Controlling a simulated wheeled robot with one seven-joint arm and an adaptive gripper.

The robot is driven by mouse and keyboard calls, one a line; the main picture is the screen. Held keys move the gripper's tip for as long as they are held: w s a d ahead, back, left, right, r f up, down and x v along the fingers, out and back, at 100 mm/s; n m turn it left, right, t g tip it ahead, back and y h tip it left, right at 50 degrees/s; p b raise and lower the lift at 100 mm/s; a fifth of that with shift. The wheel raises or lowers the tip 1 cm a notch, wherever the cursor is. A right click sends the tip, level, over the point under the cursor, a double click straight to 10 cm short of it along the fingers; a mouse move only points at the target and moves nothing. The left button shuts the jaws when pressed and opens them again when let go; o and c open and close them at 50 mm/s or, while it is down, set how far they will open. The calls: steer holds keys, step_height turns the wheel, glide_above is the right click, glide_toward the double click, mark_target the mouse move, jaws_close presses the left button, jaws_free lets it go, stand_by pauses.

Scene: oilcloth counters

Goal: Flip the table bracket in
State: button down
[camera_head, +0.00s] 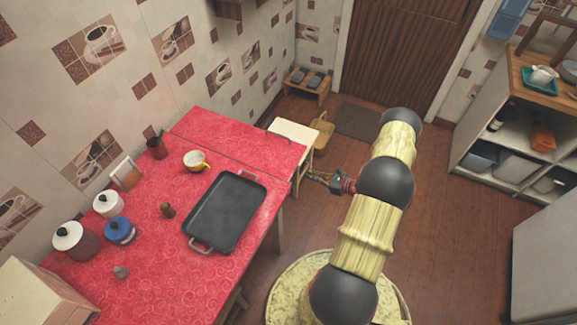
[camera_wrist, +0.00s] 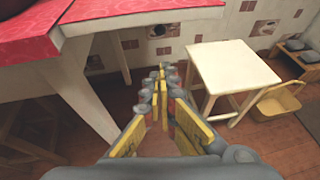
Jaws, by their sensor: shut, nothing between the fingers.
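The red-topped table (camera_head: 150,235) stands at the left in the head view, with a red end section (camera_head: 240,138) set off by a seam. In the wrist view its red top (camera_wrist: 90,12) shows at upper left, above white framing and a pale leg (camera_wrist: 85,85). A narrow white upright (camera_wrist: 122,58) is under the end section; I cannot tell if it is the table bracket. My gripper (camera_head: 313,174) is beside the table's right edge, apart from it. In the wrist view my gripper (camera_wrist: 162,72) is shut and empty, its fingers pointing under the table's end.
Open floor (camera_head: 440,215) lies to the right, before a shelf unit (camera_head: 520,150).

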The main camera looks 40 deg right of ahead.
steer(key=r+b+x, duration=0.1)
steer(key=r+x, duration=0.1)
steer(key=x, duration=1.1)
steer(key=shift+w+a, duration=0.25)
steer(key=shift+w, duration=0.3)
steer(key=shift+f, duration=0.1)
steer(key=shift+w+a+b, duration=0.15)
steer(key=shift+w+b, duration=0.8)
steer(key=shift+w, duration=0.1)
steer(key=shift+s, duration=0.1)
